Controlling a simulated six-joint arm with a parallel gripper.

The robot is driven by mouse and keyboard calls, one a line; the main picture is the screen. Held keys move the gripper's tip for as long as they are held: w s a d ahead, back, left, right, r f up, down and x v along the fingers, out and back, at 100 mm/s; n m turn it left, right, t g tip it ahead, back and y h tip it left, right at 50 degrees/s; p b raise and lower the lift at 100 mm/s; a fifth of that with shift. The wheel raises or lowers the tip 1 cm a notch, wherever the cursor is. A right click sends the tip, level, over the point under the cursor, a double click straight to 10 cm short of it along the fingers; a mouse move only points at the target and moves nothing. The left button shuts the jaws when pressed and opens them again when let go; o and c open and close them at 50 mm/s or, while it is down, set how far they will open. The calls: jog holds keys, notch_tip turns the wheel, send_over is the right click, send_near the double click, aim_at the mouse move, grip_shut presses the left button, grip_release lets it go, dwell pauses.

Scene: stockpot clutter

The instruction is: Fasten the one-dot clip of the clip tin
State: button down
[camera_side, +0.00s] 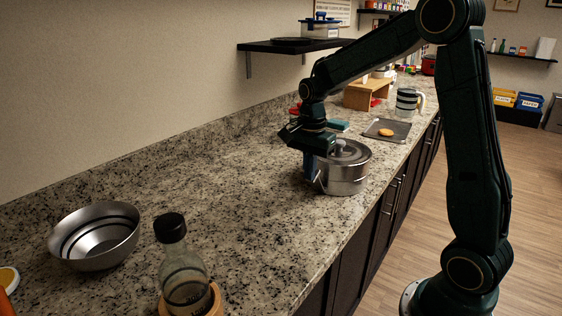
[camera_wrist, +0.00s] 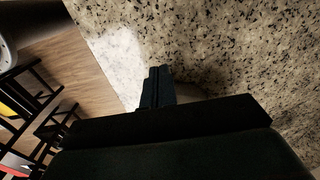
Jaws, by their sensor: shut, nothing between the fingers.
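My gripper hides part of the tin's left and back. A pale curved shape beside the fingers in the wrist view is mostly hidden.
A metal bowl (camera_side: 94,237) and a black-capped bottle (camera_side: 181,264) stand in the left foreground. The speckled counter (camera_side: 222,185) between is clear.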

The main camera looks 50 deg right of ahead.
jog(key=shift+d, duration=0.95)
dwell(0.4)
jog(key=a+r, duration=0.3)
jog(key=r, duration=0.5)
dwell(0.6)
jog(key=shift+s+a+r, duration=0.1)
jog(key=s+a+n+t, duration=0.2)
jog(key=s+a+n, duration=0.1)
jog(key=s+n, duration=0.3)
jog(key=s+a+r+n+t, duration=0.1)
jog(key=s+a+n, duration=0.3)
jog(key=s+n, duration=0.2)
jog(key=s+a+r+n+t, duration=0.1)
jog(key=s+a+n+t, duration=0.1)
jog(key=s+a+n, duration=0.2)
jog(key=shift+s+a+n+t, duration=0.25)
jog(key=shift+s+n, duration=0.75)
jog(key=shift+s, duration=1.3)
